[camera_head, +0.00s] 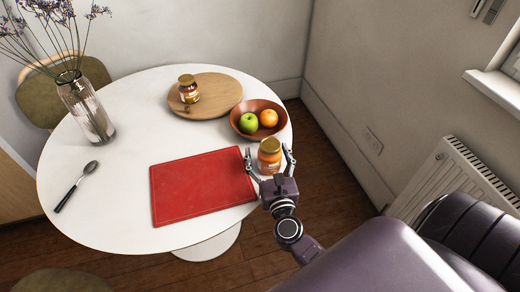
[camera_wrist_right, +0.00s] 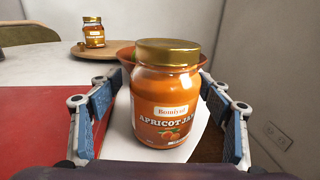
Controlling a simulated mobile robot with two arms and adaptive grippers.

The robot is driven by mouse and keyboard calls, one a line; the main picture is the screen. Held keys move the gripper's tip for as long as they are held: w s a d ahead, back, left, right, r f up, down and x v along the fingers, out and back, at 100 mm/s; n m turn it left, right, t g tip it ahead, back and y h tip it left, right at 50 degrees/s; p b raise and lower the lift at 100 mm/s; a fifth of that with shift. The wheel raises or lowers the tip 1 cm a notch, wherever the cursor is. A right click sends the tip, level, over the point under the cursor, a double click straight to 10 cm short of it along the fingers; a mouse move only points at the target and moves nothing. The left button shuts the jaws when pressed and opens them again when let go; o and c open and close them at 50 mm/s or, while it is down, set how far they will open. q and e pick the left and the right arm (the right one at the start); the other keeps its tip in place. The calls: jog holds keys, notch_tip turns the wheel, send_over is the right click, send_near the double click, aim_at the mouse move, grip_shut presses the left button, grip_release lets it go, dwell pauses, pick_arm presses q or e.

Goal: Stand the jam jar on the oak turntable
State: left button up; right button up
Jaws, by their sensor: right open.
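A jam jar (camera_head: 269,156) with a gold lid and orange contents stands upright near the right edge of the white table. In the right wrist view the jar (camera_wrist_right: 167,100) is large and its label reads apricot jam. My right gripper (camera_head: 269,158) is open, with one finger on each side of the jar and a gap visible at both sides. The round oak turntable (camera_head: 222,94) lies at the back of the table. A second, similar jar (camera_head: 188,89) stands on its left part. My left gripper is not in view.
A brown bowl (camera_head: 277,106) with a green apple and an orange stands between the near jar and the turntable. A red placemat (camera_head: 200,187) lies left of my right gripper. A glass vase (camera_head: 87,107) and a spoon (camera_head: 75,187) are at the left.

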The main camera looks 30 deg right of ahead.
jog(key=shift+s+d+r, duration=0.1)
jog(key=shift+s, duration=0.2)
jog(key=shift+s+r, duration=0.2)
jog(key=shift+s, duration=0.1)
jog(key=c, duration=0.6)
jog(key=shift+w+f, duration=0.1)
jog(key=shift+c, duration=1.4)
jog(key=c, duration=0.9)
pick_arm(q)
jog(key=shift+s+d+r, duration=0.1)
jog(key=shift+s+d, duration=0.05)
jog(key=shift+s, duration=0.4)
pick_arm(e)
jog(key=shift+r, duration=0.2)
